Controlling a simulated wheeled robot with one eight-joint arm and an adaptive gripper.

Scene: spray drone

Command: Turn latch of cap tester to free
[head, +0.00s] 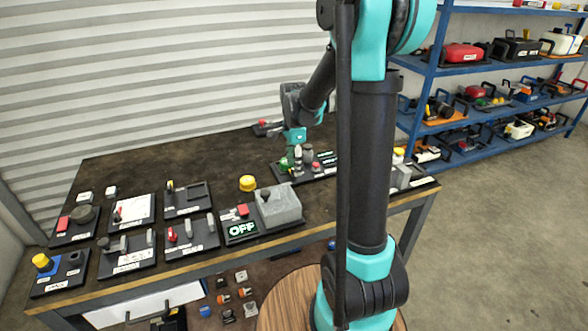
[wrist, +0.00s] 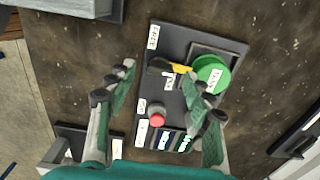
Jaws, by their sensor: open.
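In the wrist view a dark board (wrist: 174,45) lies below my gripper. It carries a round green cap labelled TANK (wrist: 210,72), a small black and yellow lever (wrist: 170,67) beside the cap, and a red button (wrist: 157,119). I cannot tell for sure which part is the tester's latch, and the small labels are hard to read. My gripper (wrist: 162,78) is open, its fingers spread on either side of the lever, with nothing between the pads. The right finger overlaps the cap's near side. In the head view my gripper (head: 292,160) is over this board (head: 318,175).
Several other device boards fill the left front. A blue shelf (head: 430,70) stands at the right.

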